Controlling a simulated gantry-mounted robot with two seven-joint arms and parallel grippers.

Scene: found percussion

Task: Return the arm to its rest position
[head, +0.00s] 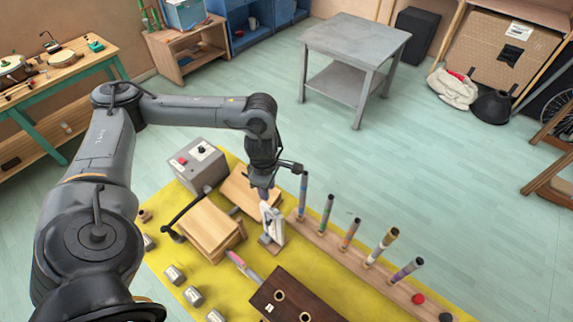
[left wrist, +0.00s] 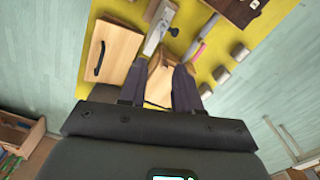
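My left arm reaches in from the left in the head view and bends down over the yellow mat (head: 196,253). My left gripper (head: 264,190) points down above a pale metal upright piece (head: 272,222), which partly hides behind it. In the left wrist view the gripper's two dark fingers (left wrist: 164,68) stand apart, with a wooden block (left wrist: 160,88) showing between them and nothing held. The pale metal piece (left wrist: 160,22) lies beyond the fingertips there; whether they touch it is unclear. My right gripper does not show.
Wooden blocks (head: 207,228), a grey box with a red button (head: 199,165), a rail with several upright coloured tubes (head: 350,233) and a dark brown box (head: 292,298) crowd the mat. A grey table (head: 357,42) stands behind.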

